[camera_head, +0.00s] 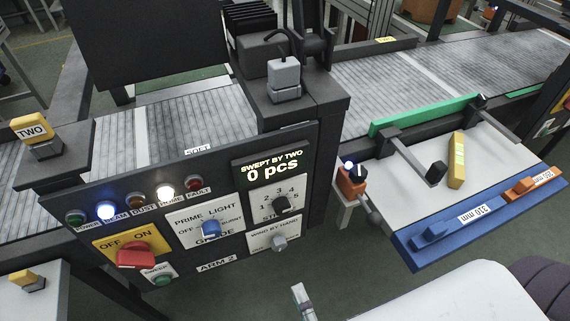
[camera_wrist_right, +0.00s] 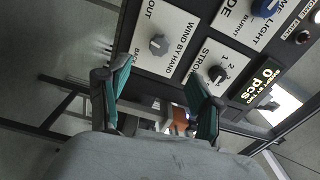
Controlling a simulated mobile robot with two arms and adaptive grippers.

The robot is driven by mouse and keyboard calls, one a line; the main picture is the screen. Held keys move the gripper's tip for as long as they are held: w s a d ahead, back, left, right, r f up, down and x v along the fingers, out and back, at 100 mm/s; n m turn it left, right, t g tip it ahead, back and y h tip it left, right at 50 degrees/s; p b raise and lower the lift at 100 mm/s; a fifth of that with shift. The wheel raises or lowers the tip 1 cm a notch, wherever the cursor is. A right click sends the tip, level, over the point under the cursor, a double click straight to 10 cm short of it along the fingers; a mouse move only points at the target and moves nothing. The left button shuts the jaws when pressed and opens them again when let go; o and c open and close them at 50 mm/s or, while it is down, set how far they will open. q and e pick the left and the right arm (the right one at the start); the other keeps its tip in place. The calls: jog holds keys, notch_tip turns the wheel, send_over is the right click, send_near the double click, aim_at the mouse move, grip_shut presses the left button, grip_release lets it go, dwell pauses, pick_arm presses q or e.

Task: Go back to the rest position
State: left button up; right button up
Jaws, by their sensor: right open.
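My right gripper (camera_wrist_right: 158,88) is open and empty in the right wrist view, with its two teal-padded fingers apart. Beyond them is the control panel (camera_wrist_right: 172,75), with the "WIND BY HAND" knob (camera_wrist_right: 158,44) and the stroke knob (camera_wrist_right: 217,74). No contact with the panel shows. In the head view only a small pale part of the gripper (camera_head: 303,301) shows at the bottom, below the panel. A white part of my own arm is at the lower right. My left gripper is not in view.
The panel (camera_head: 305,209) has a red switch (camera_head: 135,256), a blue knob (camera_head: 210,229) and a display reading "0 pcs". To its right are an orange box (camera_head: 351,181) and a tray (camera_head: 485,165) with a blue front rail. Open floor lies below the panel.

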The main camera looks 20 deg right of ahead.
notch_tip(320, 180, down, 23)
jog(key=s+d+n+g+y, duration=0.1)
jog(key=s+n+g+y, duration=0.2)
jog(key=n+g, duration=0.6)
jog(key=s+d+f+n+g+h, duration=0.1)
jog(key=s+d+f+n+g, duration=0.3)
jog(key=s+f, duration=0.4)
jog(key=s+d+f+n+g+h, duration=0.2)
jog(key=s+d+f+n+g, duration=0.2)
jog(key=f, duration=0.5)
jog(key=s+d+n, duration=0.2)
jog(key=s, duration=0.1)
jog(key=shift+s+d+f+h, duration=0.2)
jog(key=shift+s+d+h, duration=0.1)
jog(key=shift+s+d, duration=0.1)
